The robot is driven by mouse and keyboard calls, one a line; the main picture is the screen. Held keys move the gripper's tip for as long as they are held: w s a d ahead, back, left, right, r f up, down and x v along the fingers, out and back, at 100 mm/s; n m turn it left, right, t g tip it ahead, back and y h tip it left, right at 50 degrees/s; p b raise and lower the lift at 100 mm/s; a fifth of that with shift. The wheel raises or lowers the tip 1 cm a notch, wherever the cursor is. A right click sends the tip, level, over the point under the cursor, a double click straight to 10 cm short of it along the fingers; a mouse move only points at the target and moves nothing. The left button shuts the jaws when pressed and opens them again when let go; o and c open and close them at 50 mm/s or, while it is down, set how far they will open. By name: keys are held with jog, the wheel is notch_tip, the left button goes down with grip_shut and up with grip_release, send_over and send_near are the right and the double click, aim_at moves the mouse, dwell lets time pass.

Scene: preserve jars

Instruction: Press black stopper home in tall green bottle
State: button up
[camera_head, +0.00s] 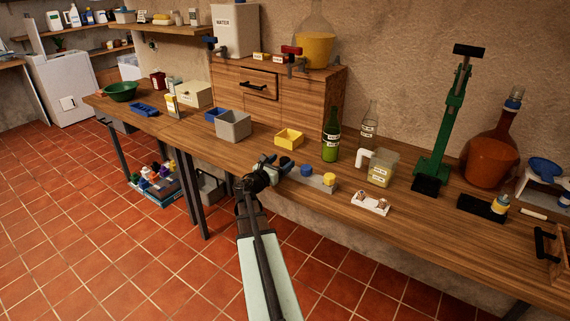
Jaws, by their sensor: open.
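The tall green bottle (331,136) stands upright on the wooden bench, near the back, with pale labels on it. Its neck top is small and dark, and I cannot tell whether a black stopper sits in it. No black stopper can be made out elsewhere. My gripper (275,163) is open, over the front edge of the bench, to the left of the bottle and nearer the camera. It appears empty and is apart from the bottle.
A grey block (312,179) with blue and yellow round pieces lies close right of my gripper. A yellow bin (289,138) and grey bin (233,125) stand left of the bottle. A clear bottle (370,119), clear container (382,168) and green press (441,130) stand to its right.

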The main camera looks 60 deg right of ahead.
jog(key=d, duration=0.5)
jog(key=shift+f, duration=0.15)
jog(key=c, duration=1)
